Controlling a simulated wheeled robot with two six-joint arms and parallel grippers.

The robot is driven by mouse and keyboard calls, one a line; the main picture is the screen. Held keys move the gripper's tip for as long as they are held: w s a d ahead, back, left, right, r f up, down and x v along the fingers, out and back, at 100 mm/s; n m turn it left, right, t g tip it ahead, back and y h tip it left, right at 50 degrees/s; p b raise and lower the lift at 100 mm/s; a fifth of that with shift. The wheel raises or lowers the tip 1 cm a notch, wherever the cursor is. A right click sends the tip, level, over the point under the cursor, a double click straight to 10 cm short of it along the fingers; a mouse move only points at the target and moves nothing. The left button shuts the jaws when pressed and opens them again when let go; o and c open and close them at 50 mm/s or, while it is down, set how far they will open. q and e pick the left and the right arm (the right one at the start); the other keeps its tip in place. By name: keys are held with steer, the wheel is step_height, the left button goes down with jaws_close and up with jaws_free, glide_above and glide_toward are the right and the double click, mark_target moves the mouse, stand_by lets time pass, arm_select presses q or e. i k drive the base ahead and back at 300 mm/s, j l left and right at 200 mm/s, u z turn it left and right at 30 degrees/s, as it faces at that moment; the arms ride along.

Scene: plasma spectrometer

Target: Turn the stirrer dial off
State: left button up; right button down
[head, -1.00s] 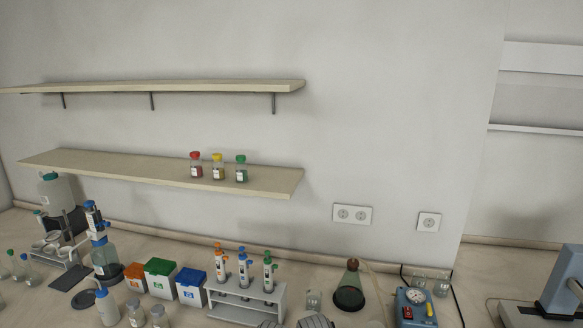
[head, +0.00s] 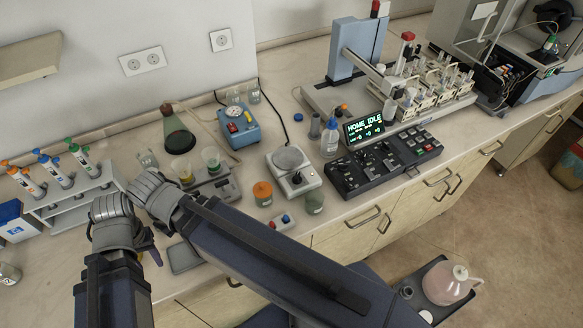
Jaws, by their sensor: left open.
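The stirrer (head: 294,174) is a small white unit with a round grey plate on top, near the middle of the head view. A dark dial (head: 297,179) shows on its front face; its exact setting is too small to read. My left gripper (head: 149,243) is at the lower left, open, well left of the stirrer and apart from it. My right arm crosses the lower middle, with its wrist and gripper (head: 157,193) beside the left one. The right fingers are hard to make out. Neither gripper touches the stirrer.
A blue device (head: 239,127) and a flask (head: 178,134) stand behind left.

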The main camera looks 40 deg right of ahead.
mark_target(297, 180)
steer(key=k+z, duration=0.1)
steer(key=z, duration=1.35)
steer(key=k+j+z, duration=0.15)
steer(key=z, duration=0.2)
steer(key=k+j+z, duration=0.15)
steer(key=z, duration=0.25)
